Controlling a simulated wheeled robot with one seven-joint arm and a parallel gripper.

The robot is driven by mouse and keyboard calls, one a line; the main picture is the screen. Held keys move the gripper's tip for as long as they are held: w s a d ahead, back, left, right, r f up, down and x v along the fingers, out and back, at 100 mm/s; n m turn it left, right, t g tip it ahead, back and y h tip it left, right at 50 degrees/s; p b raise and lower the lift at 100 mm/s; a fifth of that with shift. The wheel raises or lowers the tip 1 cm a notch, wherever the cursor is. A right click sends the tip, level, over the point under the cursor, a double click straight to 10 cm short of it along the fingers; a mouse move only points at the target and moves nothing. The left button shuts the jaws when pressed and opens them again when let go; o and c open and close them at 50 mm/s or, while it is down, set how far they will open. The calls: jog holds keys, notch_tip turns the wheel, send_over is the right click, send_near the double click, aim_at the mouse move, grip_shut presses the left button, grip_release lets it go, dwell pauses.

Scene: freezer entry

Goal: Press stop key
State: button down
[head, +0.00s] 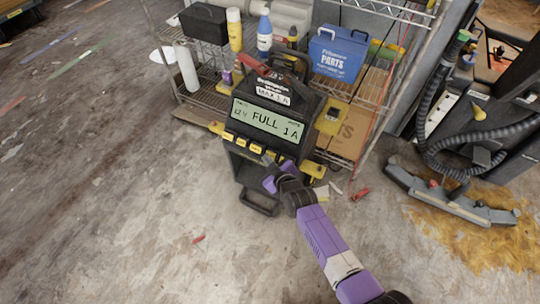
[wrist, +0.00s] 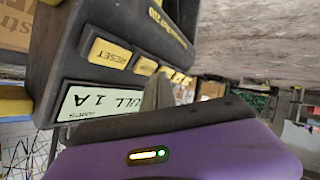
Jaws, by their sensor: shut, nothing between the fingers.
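A black battery charger (head: 262,120) stands on the floor with a lit display (head: 268,122) reading "12V FULL 1A". A row of small yellow keys (head: 242,143) runs below the display; their labels are too small to read in the head view. In the wrist view the charger appears upside down, with a yellow key marked RESET (wrist: 108,53) and further yellow keys (wrist: 146,66) beside it. I cannot tell which is the stop key.
A wire shelf (head: 205,95) with bottles and a blue parts case (head: 338,54) stands behind the charger. The concrete floor to the left is mostly clear.

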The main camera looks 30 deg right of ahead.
jog(key=shift+w+d+f+b, duration=0.45)
jog(key=shift+d+b, duration=0.1)
jog(key=shift+b, duration=0.9)
dwell(0.8)
jog(key=shift+s+r, duration=0.1)
dwell(0.3)
jog(key=a+p, duration=0.1)
jog(key=p, duration=0.1)
jog(key=shift+s+r+p, duration=0.4)
jog(key=shift+a, duration=0.1)
jog(key=shift+s+a+r+p, duration=0.65)
jog(key=shift+a+p, duration=0.2)
jog(key=shift+p, duration=0.3)
jog(key=shift+s+a+r+p, duration=0.6)
jog(key=shift+a+p, duration=0.25)
jog(key=shift+p, duration=0.25)
